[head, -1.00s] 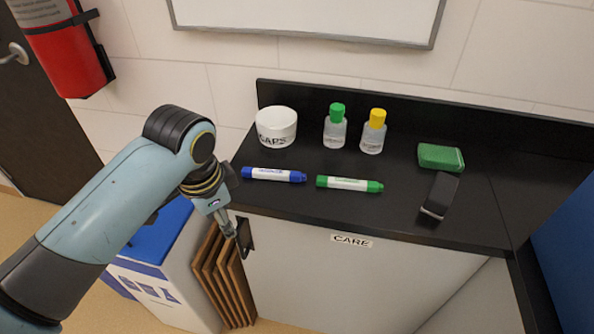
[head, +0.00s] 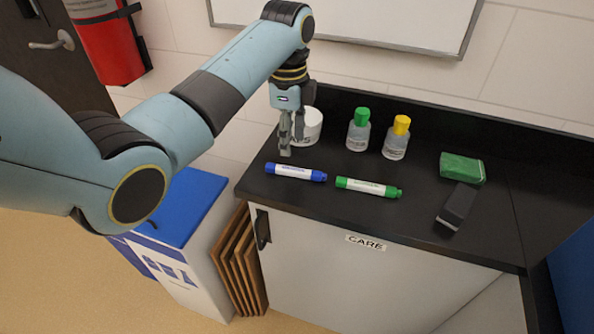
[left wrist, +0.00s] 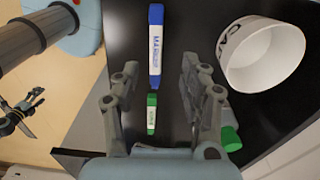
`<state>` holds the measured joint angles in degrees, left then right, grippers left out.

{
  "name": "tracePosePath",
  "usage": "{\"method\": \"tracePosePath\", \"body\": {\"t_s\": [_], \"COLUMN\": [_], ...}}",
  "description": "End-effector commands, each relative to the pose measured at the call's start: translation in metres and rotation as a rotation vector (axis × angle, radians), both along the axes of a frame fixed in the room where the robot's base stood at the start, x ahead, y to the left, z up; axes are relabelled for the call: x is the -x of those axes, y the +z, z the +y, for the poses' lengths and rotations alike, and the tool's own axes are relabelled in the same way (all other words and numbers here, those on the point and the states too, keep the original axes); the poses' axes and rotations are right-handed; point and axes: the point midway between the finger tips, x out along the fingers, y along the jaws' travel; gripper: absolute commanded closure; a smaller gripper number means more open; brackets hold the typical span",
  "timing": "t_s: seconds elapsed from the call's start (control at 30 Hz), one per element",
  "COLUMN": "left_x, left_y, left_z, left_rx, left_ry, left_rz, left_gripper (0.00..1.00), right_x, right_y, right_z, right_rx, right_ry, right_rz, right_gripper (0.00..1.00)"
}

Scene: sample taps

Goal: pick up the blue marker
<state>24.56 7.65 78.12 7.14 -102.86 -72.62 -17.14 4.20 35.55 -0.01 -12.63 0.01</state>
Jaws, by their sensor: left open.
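The blue marker (head: 296,172) lies on the black counter (head: 300,200) near its front left edge, with a white label round its middle. My left gripper (head: 286,150) is above the counter, just behind and above the blue marker, pointing down and holding nothing. In the left wrist view the blue marker (left wrist: 155,45) shows between and beyond the open fingertips (left wrist: 160,66), apart from both.
A green marker (head: 368,188) lies right of the blue one. A white cup (head: 313,128) stands close behind my gripper. A green-capped bottle (head: 358,131), yellow-capped bottle (head: 396,140), green sponge (head: 462,168) and dark eraser (head: 456,206) stand or lie farther right.

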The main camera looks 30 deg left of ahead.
Motion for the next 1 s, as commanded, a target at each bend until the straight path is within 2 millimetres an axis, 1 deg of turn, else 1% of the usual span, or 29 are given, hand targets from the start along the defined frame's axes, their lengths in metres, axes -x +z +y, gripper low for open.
{"method": "tracePosePath", "body": {"t_s": [0.03,0.1,0.27,0.43,0.53,0.63,0.83,0.87,1.0], "left_x": [0.0,0.0,0.002,0.009,0.008,0.007,0.007,0.007,0.007], "left_y": [-0.008,-0.016,-0.028,-0.054,-0.068,-0.074,-0.075,-0.075,-0.074], "left_z": [0.0,0.0,0.0,0.0,0.0,0.0,0.0,0.0,0.0], "left_rx": [0.001,0.0,0.0,0.001,0.001,0.0,0.0,0.0,0.0], "left_ry": [0.001,0.001,0.002,0.003,0.002,0.002,0.002,0.002,0.002], "left_rz": [0.002,0.001,0.0,0.002,0.0,-0.002,-0.003,-0.003,-0.003], "left_gripper": [0.56,0.56,0.56,0.56,0.56,0.56,0.56,0.58,0.77], "right_x": [0.0,0.001,0.001,0.001,0.001,0.001,0.001,0.001,0.001], "right_y": [0.0,0.001,0.003,0.01,0.009,0.008,0.008,0.008,0.008], "right_z": [0.0,-0.001,-0.004,-0.007,-0.008,-0.008,-0.008,-0.008,-0.008], "right_rx": [0.0,0.001,0.004,0.007,0.009,0.009,0.009,0.009,0.009], "right_ry": [0.0,0.001,0.002,0.002,0.003,0.003,0.003,0.003,0.003], "right_rz": [0.0,0.001,0.001,0.001,0.001,0.001,0.001,0.001,0.001], "right_gripper": [0.35,0.35,0.35,0.35,0.35,0.35,0.35,0.35,0.35]}}
